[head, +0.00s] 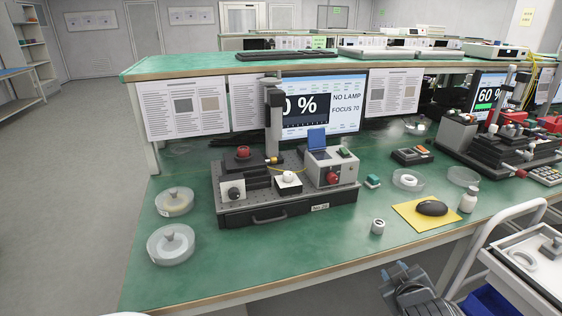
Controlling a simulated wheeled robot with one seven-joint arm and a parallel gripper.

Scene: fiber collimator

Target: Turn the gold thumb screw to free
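A small gold spot (273,160), which looks like the gold thumb screw, shows low on the upright post (274,128) of the bench setup. It is too small to make out its shape or how it is turned. The setup stands on a dark breadboard base (265,212) on the green bench. My gripper (405,276) is at the bottom edge of the head view, in front of the bench and well apart from the setup. Its fingers are too unclear to tell open from shut. Nothing is seen held in it.
A grey box with a red knob (333,177) stands right of the post. A screen (322,104) behind reads "0 %", "NO LAMP", "FOCUS 70". Clear round dishes (171,245) lie at left. The front bench strip is mostly clear.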

